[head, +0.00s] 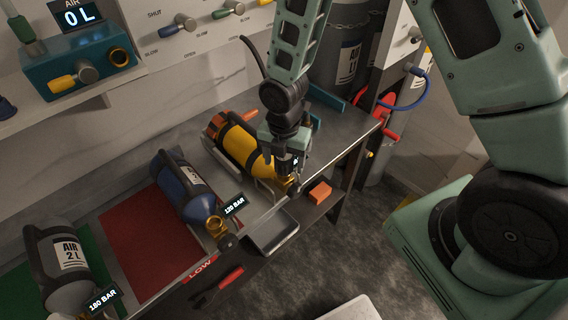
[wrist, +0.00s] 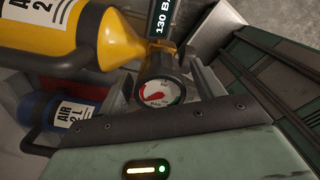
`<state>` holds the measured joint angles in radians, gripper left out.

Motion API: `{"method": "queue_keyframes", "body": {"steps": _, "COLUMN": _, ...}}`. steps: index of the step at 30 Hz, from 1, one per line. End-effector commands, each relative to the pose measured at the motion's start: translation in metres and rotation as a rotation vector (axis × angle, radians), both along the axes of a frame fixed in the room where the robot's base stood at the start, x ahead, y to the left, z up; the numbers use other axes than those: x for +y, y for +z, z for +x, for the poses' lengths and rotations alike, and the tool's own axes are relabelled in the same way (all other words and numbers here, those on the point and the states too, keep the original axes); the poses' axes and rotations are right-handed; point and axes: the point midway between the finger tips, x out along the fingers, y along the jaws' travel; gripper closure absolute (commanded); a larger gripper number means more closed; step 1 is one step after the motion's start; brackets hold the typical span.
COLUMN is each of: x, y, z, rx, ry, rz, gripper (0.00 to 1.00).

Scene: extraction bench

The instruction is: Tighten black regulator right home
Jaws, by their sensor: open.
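A yellow cylinder (head: 242,148) lies on the bench, its brass valve (head: 284,184) pointing to the front right. In the wrist view, a round black body with a white-faced gauge (wrist: 161,92) sits at the neck of the yellow cylinder (wrist: 60,30). It looks like the black regulator; its seating on the valve is hidden. The gauge has a red sector, and its fine marks are too small to read. My gripper (head: 290,172) is open, right over this valve end, and hides part of it in the head view. I cannot tell whether the fingers touch the regulator.
A grey cylinder (head: 62,258) shows 180 BAR. An orange block (head: 320,192) and a grey tray (head: 272,232) lie near the front edge. A panel with knobs (head: 188,22) is behind.

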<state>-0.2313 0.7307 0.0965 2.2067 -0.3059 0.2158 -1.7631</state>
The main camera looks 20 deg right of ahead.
Motion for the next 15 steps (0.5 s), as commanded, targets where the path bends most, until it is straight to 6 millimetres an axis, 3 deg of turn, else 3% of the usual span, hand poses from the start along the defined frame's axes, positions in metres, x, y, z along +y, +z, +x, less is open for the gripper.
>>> {"method": "queue_keyframes", "body": {"steps": 15, "x": -0.0001, "y": 0.0057, "z": -0.0006, "rx": 0.003, "ry": 0.876, "rz": 0.002, "gripper": 0.33}}
